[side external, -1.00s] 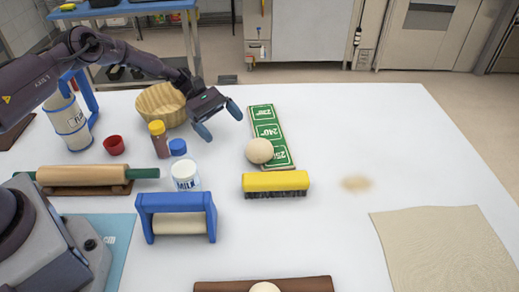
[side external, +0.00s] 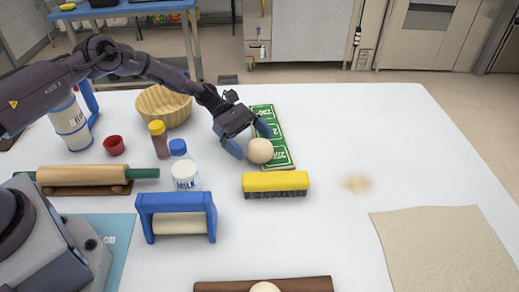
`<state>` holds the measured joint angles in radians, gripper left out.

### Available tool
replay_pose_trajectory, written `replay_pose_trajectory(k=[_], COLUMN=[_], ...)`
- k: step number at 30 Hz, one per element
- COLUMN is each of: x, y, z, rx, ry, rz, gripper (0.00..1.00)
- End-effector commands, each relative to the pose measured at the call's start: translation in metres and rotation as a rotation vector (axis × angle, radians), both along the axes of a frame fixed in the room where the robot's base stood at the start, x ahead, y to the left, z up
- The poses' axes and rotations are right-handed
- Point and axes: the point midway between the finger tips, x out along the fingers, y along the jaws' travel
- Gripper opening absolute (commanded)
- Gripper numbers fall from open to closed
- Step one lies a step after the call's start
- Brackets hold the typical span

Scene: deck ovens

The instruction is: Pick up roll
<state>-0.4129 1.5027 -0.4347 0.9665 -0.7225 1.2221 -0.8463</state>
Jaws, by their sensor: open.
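A round pale roll (side external: 260,151) sits on the near left part of a green card with white numbers (side external: 283,160). My gripper (side external: 251,143) is open and low over the card, with its blue fingertips around the roll. One finger is at the roll's left side and the other is behind it to the right. I cannot tell whether either finger touches the roll. A second pale round piece (side external: 265,288) shows at the bottom edge on a brown board (side external: 310,285), partly cut off.
A yellow brush (side external: 275,182) lies just in front of the roll. A milk bottle (side external: 185,173), a spice jar (side external: 159,140), a basket (side external: 163,104) and a blue roller (side external: 178,201) stand to the left. A beige cloth (side external: 445,250) lies at right; the table's right middle is mostly clear.

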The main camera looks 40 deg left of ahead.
Motion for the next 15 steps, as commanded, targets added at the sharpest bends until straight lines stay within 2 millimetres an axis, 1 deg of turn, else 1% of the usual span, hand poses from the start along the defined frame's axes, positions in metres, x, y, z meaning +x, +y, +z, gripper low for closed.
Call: replay_pose_trajectory(k=[1, 5, 7, 12, 13, 14, 15], x=[0.001, 0.001, 0.001, 0.001, 0.001, 0.001, 0.001], y=[-0.009, -0.025, -0.028, -0.028, -0.027, -0.027, -0.027], z=[-0.004, -0.010, -0.011, -0.011, -0.011, -0.011, -0.011], rx=[-0.001, 0.000, 0.000, 0.000, 0.000, 0.000, 0.000], ry=[0.002, 0.001, 0.001, -0.001, -0.001, -0.001, -0.001], rz=[-0.003, -0.003, -0.002, -0.001, -0.001, -0.001, -0.001], gripper=[0.98, 0.98, 0.98, 0.98, 0.94, 0.87, 0.78])
